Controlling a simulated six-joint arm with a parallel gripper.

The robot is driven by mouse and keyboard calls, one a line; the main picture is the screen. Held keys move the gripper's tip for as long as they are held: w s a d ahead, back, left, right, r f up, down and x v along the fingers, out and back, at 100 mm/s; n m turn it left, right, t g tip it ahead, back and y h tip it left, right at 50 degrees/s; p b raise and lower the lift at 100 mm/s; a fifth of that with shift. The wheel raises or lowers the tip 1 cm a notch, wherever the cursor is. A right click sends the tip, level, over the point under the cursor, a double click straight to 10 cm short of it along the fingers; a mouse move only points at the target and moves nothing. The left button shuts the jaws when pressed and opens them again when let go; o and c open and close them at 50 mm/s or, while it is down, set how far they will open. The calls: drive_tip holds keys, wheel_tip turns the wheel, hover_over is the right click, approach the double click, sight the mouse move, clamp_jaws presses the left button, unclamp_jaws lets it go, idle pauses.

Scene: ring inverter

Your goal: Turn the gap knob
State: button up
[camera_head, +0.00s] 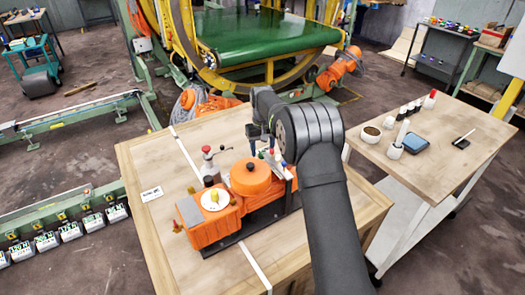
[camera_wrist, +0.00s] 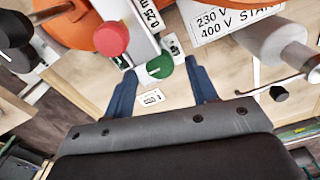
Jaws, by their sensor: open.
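An orange machine (camera_head: 265,205) on the wooden table carries a white dial with a yellow knob (camera_head: 214,196). No readable label tells which knob is the gap knob. My gripper (camera_head: 254,143) is above the far side of the machine. In the wrist view my gripper (camera_wrist: 161,72) is open, its blue fingers either side of the green knob, with space visible between. I cannot tell its depth from the knob.
A side table (camera_head: 445,175) stands at right.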

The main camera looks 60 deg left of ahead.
drive_tip(key=shift+f, duration=0.6)
drive_tip(key=c, duration=1)
drive_tip(key=shift+n, duration=0.3)
drive_tip(key=n, duration=0.3)
drive_tip(key=shift+r+n, duration=0.1)
drive_tip(key=shift+n, duration=1.8)
